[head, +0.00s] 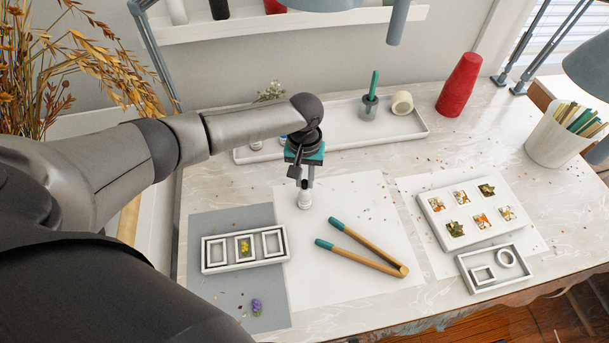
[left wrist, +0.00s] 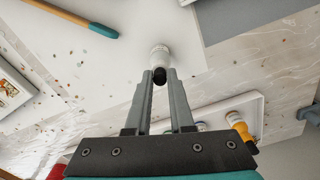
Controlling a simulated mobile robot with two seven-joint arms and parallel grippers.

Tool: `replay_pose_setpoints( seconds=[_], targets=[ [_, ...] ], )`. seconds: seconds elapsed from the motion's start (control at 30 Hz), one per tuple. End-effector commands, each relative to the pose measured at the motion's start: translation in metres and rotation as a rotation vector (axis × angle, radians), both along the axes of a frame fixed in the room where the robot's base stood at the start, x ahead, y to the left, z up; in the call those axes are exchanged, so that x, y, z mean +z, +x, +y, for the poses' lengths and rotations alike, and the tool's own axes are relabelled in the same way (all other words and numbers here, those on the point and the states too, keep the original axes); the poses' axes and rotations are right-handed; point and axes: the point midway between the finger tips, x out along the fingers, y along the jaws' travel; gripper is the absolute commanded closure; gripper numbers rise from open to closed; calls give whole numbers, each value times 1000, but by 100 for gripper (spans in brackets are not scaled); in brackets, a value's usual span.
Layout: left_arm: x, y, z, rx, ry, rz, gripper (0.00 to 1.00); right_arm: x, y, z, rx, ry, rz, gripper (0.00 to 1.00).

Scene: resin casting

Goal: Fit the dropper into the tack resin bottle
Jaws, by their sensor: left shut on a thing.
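My left gripper (head: 300,180) points down over the white sheet in the middle of the table, its fingers nearly together. In the left wrist view, its fingertips (left wrist: 160,82) are shut on a small black bulb, the dropper (left wrist: 159,75). Directly beyond the bulb is a white, ribbed, round piece (left wrist: 160,57). In the head view a small white bottle-like piece (head: 304,199) shows upright just below the fingertips. I cannot tell where dropper ends and bottle begins, or whether the dropper is seated. My right gripper is not in view.
Wooden tongs (head: 370,250) with teal tips lie right of the gripper. A mould tray (head: 205,258) stands left, another tray (head: 428,205) right. A long white tray (head: 340,141) at the back holds a green-handled tool and a tape roll. A red cup stack (head: 461,85) stands behind.

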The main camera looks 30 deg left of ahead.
Motion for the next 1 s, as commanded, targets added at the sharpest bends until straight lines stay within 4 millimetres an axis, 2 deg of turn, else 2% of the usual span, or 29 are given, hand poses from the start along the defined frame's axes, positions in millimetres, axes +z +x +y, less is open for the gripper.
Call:
replay_pose_setpoints(
  seconds=[0.13,0.17,0.43,0.77,0.87,1.0],
  targets=[
    [0,0,0,0,0,-1,95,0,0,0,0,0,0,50],
    [0,0,0,0,0,-1,76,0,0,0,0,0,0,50],
    [0,0,0,0,0,0,45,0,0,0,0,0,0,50],
    [3,0,0,1,0,-1,44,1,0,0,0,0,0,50],
    [13,0,0,0,0,-1,44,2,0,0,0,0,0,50],
    [38,1,0,0,-1,-3,44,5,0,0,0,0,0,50]
  ],
)
